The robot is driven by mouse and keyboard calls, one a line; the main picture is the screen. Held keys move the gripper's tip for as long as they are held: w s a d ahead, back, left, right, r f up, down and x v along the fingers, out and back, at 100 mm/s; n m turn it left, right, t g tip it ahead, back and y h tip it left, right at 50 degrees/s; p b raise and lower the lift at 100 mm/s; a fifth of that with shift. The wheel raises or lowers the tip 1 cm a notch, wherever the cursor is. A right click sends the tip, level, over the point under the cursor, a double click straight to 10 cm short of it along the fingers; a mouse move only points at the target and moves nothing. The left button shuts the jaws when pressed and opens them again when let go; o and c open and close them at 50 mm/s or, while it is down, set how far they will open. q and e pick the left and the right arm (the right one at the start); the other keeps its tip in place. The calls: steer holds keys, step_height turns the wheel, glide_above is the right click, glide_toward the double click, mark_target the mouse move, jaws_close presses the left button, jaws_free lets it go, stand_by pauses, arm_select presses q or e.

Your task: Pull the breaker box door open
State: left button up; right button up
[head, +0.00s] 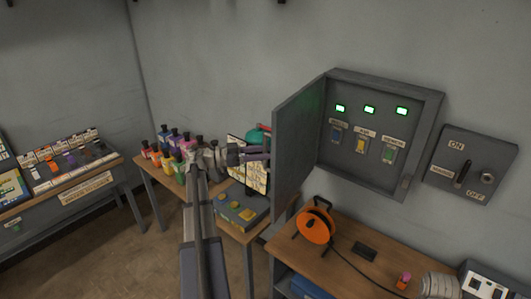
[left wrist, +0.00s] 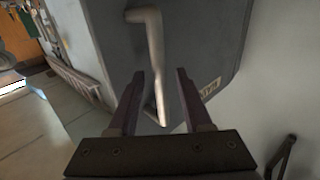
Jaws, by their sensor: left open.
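The grey breaker box (head: 424,105) is on the wall at the right in the head view. Its door (head: 298,148) stands swung out wide on the left side, and the inside shows. My left gripper (head: 268,153) is at the door's outer face. In the left wrist view the door (left wrist: 205,35) carries a bent pale handle (left wrist: 150,40). My left gripper (left wrist: 158,88) is open there, and the handle's lower end lies between its fingers in the picture; I cannot tell whether they touch it. The head view hides the handle. My right gripper is not in view.
Three switches under green lights show in the box. A wall switch panel (head: 482,153) is to its right. Below are a workbench (head: 335,275) with an orange cable reel (head: 314,226) and another table (head: 150,178) with several bottles. Open floor lies at the lower left.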

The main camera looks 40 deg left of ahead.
arm_select(q)
steer(key=v, duration=0.6)
steer(key=shift+s+a, duration=0.25)
steer(key=shift+s, duration=0.1)
